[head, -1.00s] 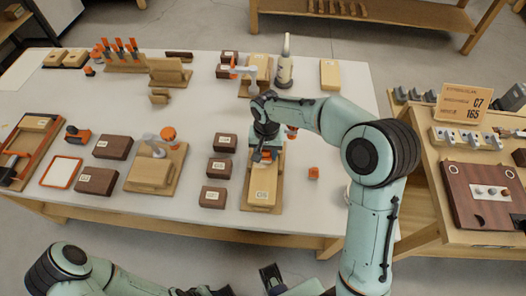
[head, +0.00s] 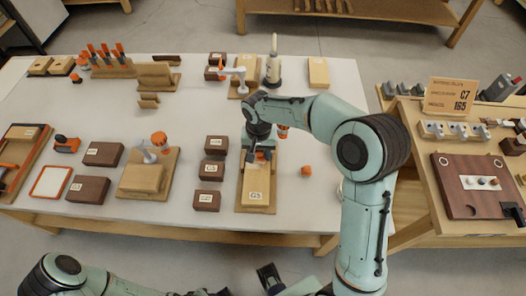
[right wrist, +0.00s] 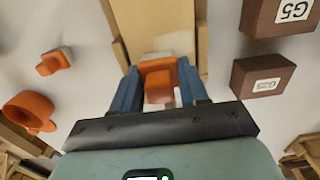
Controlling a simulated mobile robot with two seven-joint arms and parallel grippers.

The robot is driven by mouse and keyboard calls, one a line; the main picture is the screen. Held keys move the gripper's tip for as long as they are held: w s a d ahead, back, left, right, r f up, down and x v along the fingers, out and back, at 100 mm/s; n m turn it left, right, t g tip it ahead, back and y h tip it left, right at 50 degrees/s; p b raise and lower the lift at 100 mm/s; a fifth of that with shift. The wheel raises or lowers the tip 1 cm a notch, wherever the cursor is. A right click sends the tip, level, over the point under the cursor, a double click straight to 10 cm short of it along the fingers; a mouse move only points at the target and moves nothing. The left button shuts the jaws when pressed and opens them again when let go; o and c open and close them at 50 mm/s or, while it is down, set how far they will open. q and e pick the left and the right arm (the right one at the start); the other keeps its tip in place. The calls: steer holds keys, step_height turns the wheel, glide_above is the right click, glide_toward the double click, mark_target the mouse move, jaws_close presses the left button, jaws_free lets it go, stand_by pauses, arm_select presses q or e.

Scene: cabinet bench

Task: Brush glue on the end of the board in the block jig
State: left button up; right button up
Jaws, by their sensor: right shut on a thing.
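The block jig (head: 240,205) is a wooden base near the front edge of the white table. My right gripper (head: 260,155) is over the jig, pointing down. In the right wrist view it is shut on an orange-handled tool (right wrist: 158,80), with a pale part just beyond it over the wood. The tool's tip and any glue cannot be made out. My left arm (head: 90,285) runs along the bottom edge; its gripper is not clear.
Several dark labelled blocks (head: 209,171) stand left of the jig. An orange cap-like piece (head: 306,170) lies to its right. A second bench (head: 402,150) with a sign is at the right.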

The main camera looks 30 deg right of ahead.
steer(key=shift+w+a, duration=0.6)
steer(key=shift+a, duration=0.3)
steer(key=shift+s+d+f, duration=0.1)
steer(key=shift+s+d, duration=0.4)
steer(key=shift+d, duration=0.2)
steer(key=shift+s+d, duration=0.5)
steer(key=shift+d, duration=0.3)
steer(key=shift+s+a+b, duration=0.5)
steer(key=shift+s+b, duration=0.05)
steer(key=shift+s, duration=0.1)
steer(key=shift+w+a, duration=0.15)
